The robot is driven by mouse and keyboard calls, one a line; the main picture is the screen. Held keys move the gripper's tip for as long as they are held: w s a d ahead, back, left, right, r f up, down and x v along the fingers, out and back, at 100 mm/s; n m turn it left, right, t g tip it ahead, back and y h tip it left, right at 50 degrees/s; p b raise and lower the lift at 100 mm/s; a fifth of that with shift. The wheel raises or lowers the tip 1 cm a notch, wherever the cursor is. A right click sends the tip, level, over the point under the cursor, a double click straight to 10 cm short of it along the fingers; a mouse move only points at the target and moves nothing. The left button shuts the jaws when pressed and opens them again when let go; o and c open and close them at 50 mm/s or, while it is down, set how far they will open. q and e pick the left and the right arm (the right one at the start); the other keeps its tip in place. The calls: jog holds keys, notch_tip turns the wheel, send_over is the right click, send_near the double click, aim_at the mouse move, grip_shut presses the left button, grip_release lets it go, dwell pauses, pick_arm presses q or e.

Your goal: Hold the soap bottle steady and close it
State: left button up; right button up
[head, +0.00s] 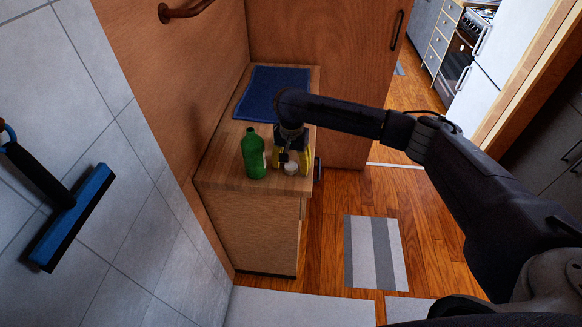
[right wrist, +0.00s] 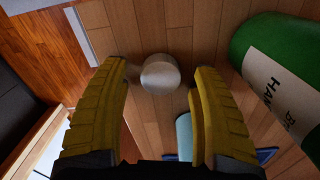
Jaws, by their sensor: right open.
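The soap bottle (head: 254,155) is green with a pale label and stands upright on the wooden cabinet top. In the right wrist view the bottle (right wrist: 275,62) is at the right edge, partly cut off. A small pale round cap (head: 290,168) is on the cabinet top to the right of the bottle. My right gripper (head: 291,161) is open with its yellow fingers pointing down at the cap. In the right wrist view the cap (right wrist: 160,74) lies between the fingertips, with gaps on both sides. The bottle is outside the fingers. My left gripper is not in view.
A dark blue mat (head: 268,94) lies at the back of the cabinet top (head: 222,160). A light blue object (right wrist: 184,135) shows partly between the fingers. A tiled wall with a squeegee (head: 72,218) is at left. Wooden floor is at right.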

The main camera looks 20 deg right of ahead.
aim_at(291, 165)
jog(key=shift+c, duration=0.2)
jog(key=c, duration=0.9)
jog(key=shift+o, duration=0.2)
notch_tip(291, 165, up, 20)
jog(key=shift+f, duration=0.1)
dwell(0.5)
dwell(0.3)
